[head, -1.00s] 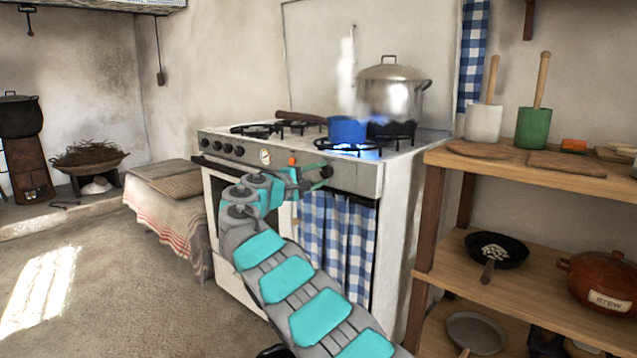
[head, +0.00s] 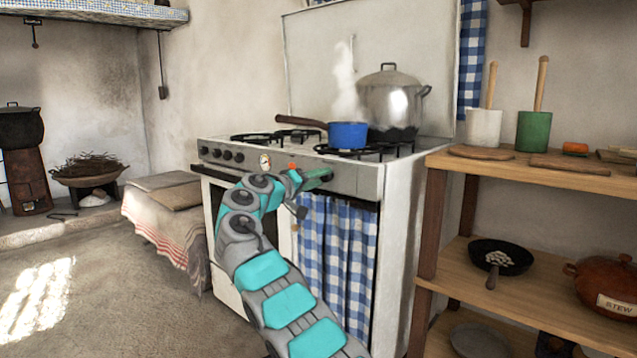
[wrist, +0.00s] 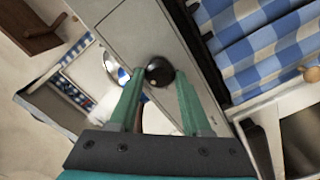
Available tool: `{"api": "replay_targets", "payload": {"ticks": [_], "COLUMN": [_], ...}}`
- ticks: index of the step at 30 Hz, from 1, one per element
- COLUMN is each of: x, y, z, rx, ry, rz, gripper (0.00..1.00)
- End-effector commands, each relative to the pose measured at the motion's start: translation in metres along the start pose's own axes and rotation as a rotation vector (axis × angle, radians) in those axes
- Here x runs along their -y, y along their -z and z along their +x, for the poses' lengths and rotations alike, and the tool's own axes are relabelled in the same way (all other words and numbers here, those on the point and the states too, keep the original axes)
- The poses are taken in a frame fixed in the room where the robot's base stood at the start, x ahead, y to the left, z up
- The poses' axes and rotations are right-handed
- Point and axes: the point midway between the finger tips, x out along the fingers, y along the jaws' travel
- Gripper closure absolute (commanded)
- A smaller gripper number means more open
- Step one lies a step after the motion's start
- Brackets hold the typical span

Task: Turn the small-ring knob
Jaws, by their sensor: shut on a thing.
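My gripper (head: 326,176) is at the right part of the white stove's front panel (head: 356,180). In the wrist view my gripper (wrist: 159,75) has its two green fingers on either side of a round black knob (wrist: 160,71), shut on it. I cannot read any mark on the knob.
A row of black knobs (head: 228,155) and a round gauge (head: 265,162) are left of my gripper. A large lidded pot (head: 390,100) stands at the back right of the stove. A checked curtain (head: 338,250) hangs below the panel. A wooden shelf (head: 560,180) stands close on the right.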

Motion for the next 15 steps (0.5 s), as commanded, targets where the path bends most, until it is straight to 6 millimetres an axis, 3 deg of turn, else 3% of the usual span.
{"api": "replay_targets", "payload": {"ticks": [15], "x": [0.0019], "y": [-0.0019], "z": [0.001], "rx": [0.005], "ry": [0.002], "rz": [0.115], "gripper": [1.0]}}
